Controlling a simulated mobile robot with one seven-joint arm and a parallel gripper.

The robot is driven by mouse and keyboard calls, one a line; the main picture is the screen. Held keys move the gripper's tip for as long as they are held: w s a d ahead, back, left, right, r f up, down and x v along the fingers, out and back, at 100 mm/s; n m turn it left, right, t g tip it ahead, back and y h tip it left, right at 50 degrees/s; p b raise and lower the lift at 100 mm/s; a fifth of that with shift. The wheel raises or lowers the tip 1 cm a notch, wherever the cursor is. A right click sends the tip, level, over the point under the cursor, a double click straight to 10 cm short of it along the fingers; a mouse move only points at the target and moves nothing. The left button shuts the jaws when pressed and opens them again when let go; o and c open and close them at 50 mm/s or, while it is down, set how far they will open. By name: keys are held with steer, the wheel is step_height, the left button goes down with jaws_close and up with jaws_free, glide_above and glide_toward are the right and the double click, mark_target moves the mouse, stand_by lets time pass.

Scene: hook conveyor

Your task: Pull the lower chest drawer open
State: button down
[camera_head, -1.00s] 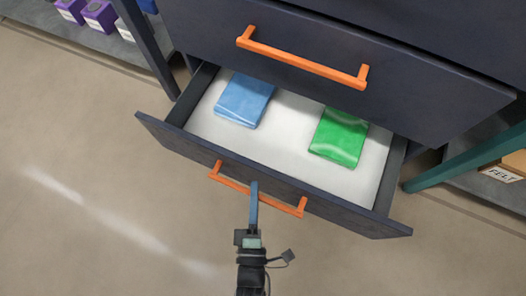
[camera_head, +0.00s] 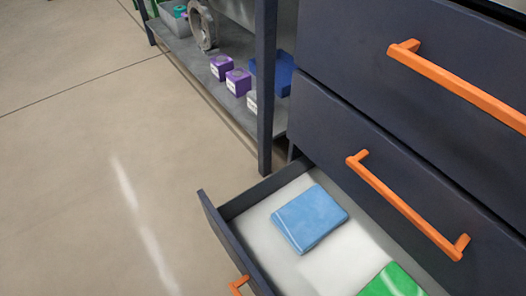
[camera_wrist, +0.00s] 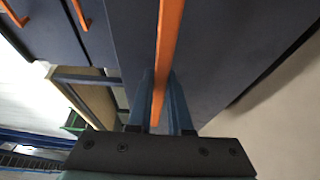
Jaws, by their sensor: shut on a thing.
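The lower chest drawer (camera_head: 243,254) stands pulled out from the dark chest in the head view, with a white inside. A blue packet (camera_head: 309,217) and a green packet (camera_head: 391,284) lie in it, the green one cut by the frame edge. One end of its orange handle (camera_head: 239,285) shows at the bottom edge. In the wrist view my gripper (camera_wrist: 161,92) has its two blue fingers on either side of the orange handle bar (camera_wrist: 168,40), shut on it. My gripper is outside the head view.
Two shut drawers with orange handles (camera_head: 408,207) are above the open one. To the left a grey shelf (camera_head: 190,62) holds purple boxes (camera_head: 238,81), a blue bin (camera_head: 283,75) and a grey ring-shaped part (camera_head: 202,26). The floor at left is clear.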

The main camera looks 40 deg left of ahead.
steer(key=c, duration=0.8)
jaws_free()
steer(key=shift+c, duration=0.2)
steer(key=s+d+p, duration=0.1)
steer(key=s+p, duration=0.1)
steer(key=s, duration=1.1)
steer(key=shift+p, duration=0.3)
